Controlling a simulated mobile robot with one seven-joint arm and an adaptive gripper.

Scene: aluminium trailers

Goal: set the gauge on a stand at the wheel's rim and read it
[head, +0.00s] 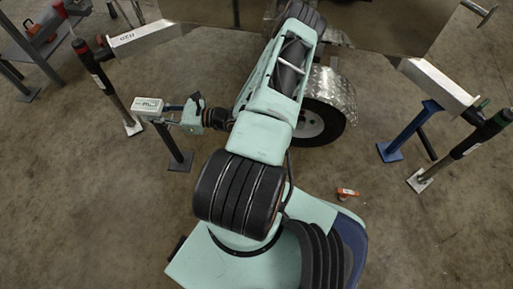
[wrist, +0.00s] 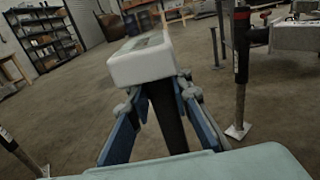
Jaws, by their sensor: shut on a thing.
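The gauge (head: 149,107) is a white box on top of a dark post with a square foot, the stand (head: 176,148). It is left of the wheel (head: 327,124) and well apart from it. My gripper (head: 172,117) is shut on the stand's post just under the gauge. The wrist view shows the gauge (wrist: 140,62) close up, with the post (wrist: 167,115) between my gripper's fingers (wrist: 160,112). The gauge's display is too small and slanted to read. I cannot tell whether the foot touches the floor. My arm hides part of the wheel.
A jack with a red-and-black handle (head: 98,75) stands behind the gauge, left. A blue stand (head: 409,132) and another jack (head: 470,140) stand right. A diamond-plate fender (head: 331,86) covers the wheel's top. A small orange object (head: 347,193) lies on the floor. Floor left of my base is clear.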

